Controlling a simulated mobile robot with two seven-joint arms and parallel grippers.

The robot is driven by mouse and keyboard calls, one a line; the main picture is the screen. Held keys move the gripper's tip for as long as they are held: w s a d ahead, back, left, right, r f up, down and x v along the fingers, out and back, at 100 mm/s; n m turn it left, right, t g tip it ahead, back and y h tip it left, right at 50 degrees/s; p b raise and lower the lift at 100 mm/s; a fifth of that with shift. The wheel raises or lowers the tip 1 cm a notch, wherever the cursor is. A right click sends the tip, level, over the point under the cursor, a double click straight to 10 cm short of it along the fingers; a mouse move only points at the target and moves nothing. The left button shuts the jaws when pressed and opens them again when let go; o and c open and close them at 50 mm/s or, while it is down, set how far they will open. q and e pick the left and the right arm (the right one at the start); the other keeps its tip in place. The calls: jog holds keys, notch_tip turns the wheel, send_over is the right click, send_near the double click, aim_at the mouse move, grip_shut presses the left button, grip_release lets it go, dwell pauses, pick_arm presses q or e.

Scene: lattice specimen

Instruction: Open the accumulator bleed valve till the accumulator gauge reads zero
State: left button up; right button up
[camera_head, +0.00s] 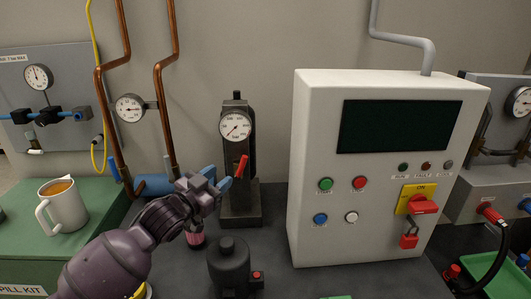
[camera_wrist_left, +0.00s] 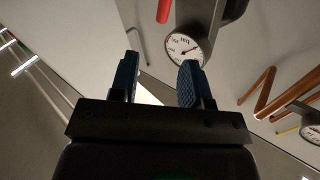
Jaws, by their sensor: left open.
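The dark upright accumulator (camera_head: 240,190) stands on the bench at centre, with a round white gauge (camera_head: 235,126) on its upper front. The gauge needle appears to point to the lower left; its figures are too small to read surely. A red lever (camera_head: 242,165), apparently the bleed valve handle, sticks out below the gauge, tilted. My left gripper (camera_head: 222,181) is open and empty, just left of and below the lever, apart from it. In the left wrist view the gauge (camera_wrist_left: 184,48) shows beyond the blue fingers (camera_wrist_left: 160,68), and the red lever (camera_wrist_left: 163,10) lies at the top edge.
A white control cabinet (camera_head: 315,170) with buttons and a red switch stands close on the right. A dark motor-like unit (camera_head: 230,263) is in front. Copper pipes (camera_head: 165,65) and another gauge (camera_head: 130,108) are behind on the left. A mug (camera_head: 63,210) stands on the green box at left.

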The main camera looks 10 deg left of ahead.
aim_at(241, 164)
pick_arm(q)
jog(key=shift+n+y, duration=0.3)
jog(key=shift+y, duration=0.1)
jog(key=x, duration=0.3)
jog(key=f+x, duration=0.1)
jog(key=x, duration=0.2)
jog(key=p+x, duration=0.1)
jog(key=x, duration=0.3)
jog(key=shift+a+f, duration=0.1)
jog(key=shift+f, duration=0.05)
jog(key=shift+w+d, duration=0.25)
jog(key=shift+w, duration=0.35)
pick_arm(e)
jog(key=shift+w+r, duration=0.25)
jog(key=shift+r, duration=0.15)
pick_arm(q)
grip_shut()
